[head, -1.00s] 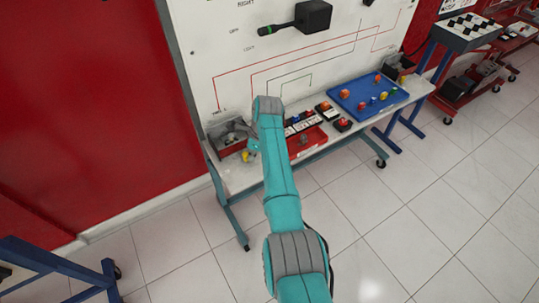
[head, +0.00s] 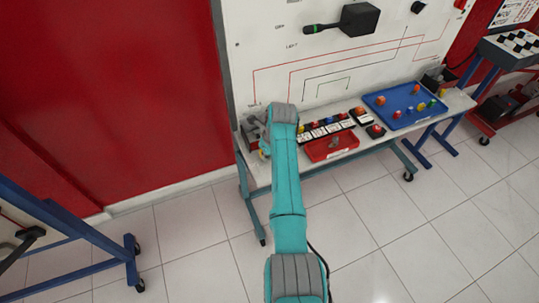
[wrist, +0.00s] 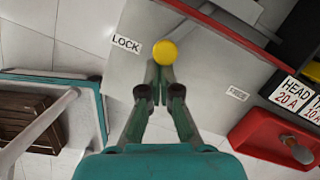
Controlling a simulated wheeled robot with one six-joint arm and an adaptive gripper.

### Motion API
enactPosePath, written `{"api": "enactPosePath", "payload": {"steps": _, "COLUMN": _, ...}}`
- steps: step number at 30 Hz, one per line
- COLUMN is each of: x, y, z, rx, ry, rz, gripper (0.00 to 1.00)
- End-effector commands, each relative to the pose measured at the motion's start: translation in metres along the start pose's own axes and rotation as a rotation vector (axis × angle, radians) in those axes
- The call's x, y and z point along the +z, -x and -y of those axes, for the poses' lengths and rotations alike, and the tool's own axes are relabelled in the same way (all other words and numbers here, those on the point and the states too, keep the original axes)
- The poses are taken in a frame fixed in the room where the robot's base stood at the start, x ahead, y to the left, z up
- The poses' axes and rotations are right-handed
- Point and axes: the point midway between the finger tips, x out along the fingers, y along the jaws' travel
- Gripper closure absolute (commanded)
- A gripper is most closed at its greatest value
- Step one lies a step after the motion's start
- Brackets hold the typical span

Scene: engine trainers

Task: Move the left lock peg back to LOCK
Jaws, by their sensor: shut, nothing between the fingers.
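The yellow round knob of the left lock peg (wrist: 165,52) shows in the wrist view. It lies between the LOCK label (wrist: 126,43) and the FREE label (wrist: 238,93), clearly nearer LOCK. My gripper (wrist: 160,78) is shut and empty, with its fingertips right at the knob's near side. I cannot tell whether they touch it. In the head view a small yellow spot (head: 264,153) shows beside my arm at the bench's left end. My arm hides most of the gripper there.
The bench carries a red tray (head: 331,147), a row of labelled switches and a blue tray (head: 405,105) with coloured parts. A white panel (head: 270,90) rises behind. A blue-legged stand (head: 60,215) is at left. The tiled floor in front is clear.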

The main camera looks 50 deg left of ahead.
Motion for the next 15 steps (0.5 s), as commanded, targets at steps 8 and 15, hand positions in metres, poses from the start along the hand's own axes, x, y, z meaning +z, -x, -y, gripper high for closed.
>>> {"api": "enactPosePath", "payload": {"steps": 8, "x": 0.0001, "y": -0.0001, "z": 0.0004, "rx": 0.0, "ry": 0.001, "rz": 0.0, "gripper": 1.0}}
{"api": "enactPosePath", "payload": {"steps": 15, "x": 0.0027, "y": -0.0002, "z": 0.0077, "rx": 0.001, "ry": 0.001, "rz": -0.001, "gripper": 1.0}}
